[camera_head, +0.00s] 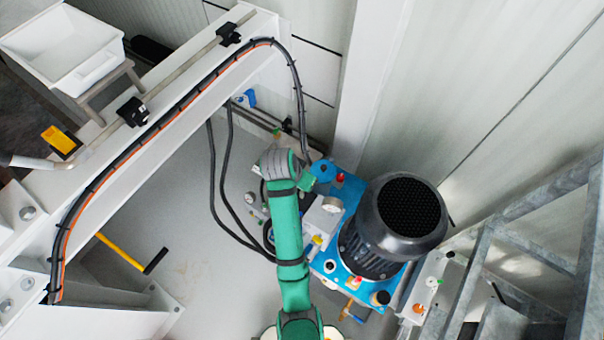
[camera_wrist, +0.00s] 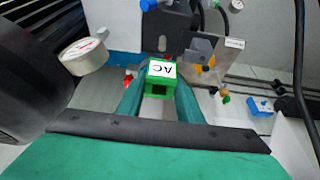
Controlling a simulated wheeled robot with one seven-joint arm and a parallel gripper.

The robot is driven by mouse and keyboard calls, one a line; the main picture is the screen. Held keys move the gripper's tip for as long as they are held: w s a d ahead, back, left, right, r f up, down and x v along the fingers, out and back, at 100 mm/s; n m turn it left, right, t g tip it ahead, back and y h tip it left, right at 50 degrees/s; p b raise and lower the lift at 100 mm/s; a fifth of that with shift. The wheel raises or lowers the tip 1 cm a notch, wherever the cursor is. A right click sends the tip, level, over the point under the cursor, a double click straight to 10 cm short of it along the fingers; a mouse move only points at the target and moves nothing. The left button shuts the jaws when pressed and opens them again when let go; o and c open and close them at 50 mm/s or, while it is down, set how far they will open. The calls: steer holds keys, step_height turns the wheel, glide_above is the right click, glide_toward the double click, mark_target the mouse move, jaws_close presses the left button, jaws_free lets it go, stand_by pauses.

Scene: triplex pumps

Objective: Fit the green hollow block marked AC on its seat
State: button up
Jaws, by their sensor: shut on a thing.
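The green hollow block (camera_wrist: 158,87) carries a white label marked AC, seen in the wrist view. My gripper (camera_wrist: 160,95) is shut on it, with one green finger on each side. I cannot make out the seat. In the head view my green arm reaches over the left side of the blue pump unit (camera_head: 302,268), and my fingers and the block are hidden there.
A large black motor (camera_head: 400,215) stands on the pump unit, close on the left in the wrist view (camera_wrist: 30,75). A round gauge (camera_wrist: 84,57) sits beside it. Black hoses (camera_head: 228,175) hang left of the arm. Grey railings (camera_head: 545,200) stand at right; open floor (camera_head: 190,220) lies left.

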mark_target(302, 192)
steer(key=shift+s, duration=0.25)
steer(key=shift+s+a, duration=0.3)
steer(key=shift+a, duration=0.05)
steer(key=shift+x, duration=0.9)
steer(key=shift+s+f, duration=0.2)
steer(key=shift+f, duration=3.15)
steer(key=shift+f, duration=0.1)
steer(key=o, duration=1.3)
steer(key=shift+w+a, duration=0.1)
steer(key=shift+a, duration=0.1)
